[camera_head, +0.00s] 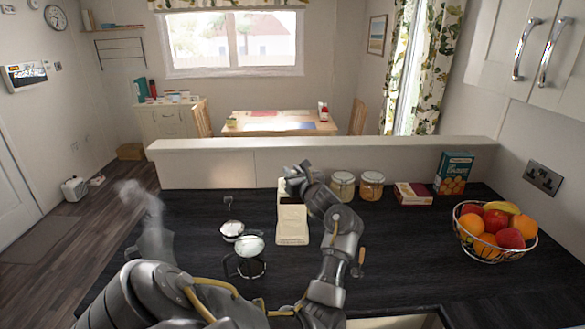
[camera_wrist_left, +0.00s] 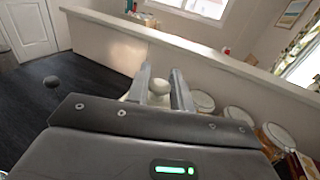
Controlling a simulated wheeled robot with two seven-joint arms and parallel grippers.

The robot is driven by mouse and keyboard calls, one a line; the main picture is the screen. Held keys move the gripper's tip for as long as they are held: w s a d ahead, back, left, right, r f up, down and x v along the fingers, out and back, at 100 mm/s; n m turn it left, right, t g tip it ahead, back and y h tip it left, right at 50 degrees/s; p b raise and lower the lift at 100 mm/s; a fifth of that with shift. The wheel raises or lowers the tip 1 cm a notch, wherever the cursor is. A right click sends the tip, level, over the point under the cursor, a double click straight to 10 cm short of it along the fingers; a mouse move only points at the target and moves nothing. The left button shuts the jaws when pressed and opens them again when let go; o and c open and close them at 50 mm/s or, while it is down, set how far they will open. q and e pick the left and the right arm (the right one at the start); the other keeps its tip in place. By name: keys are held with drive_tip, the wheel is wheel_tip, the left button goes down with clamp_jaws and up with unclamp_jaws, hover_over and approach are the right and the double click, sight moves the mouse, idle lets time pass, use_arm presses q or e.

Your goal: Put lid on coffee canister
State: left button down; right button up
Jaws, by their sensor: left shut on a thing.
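My left gripper (camera_head: 298,180) hangs over the back of the worktop, at the rear of a cream, box-like object (camera_head: 292,226). In the left wrist view its two fingers (camera_wrist_left: 160,92) are shut on a pale round knob (camera_wrist_left: 160,87), which looks like the lid's knob. Part of a cream body shows under and left of the fingers. The gripper hides most of the lid and whatever is directly below it, so I cannot tell whether the lid touches the coffee canister. My right gripper is not in view.
Glass jars with pale lids (camera_head: 342,185) stand right of the gripper, near boxes (camera_head: 452,173). A wire fruit bowl (camera_head: 495,232) stands at the right. A raised ledge (camera_head: 400,146) runs behind.

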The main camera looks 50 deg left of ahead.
use_arm(q)
drive_tip(key=shift+w+f, duration=0.1)
drive_tip(key=shift+f, duration=0.8)
drive_tip(key=shift+s+f+b, duration=0.25)
drive_tip(key=shift+s+b, duration=0.05)
drive_tip(key=shift+s, duration=0.2)
drive_tip(key=shift+w+f, duration=0.25)
drive_tip(key=shift+s+r, duration=0.1)
drive_tip(key=shift+b, duration=0.65)
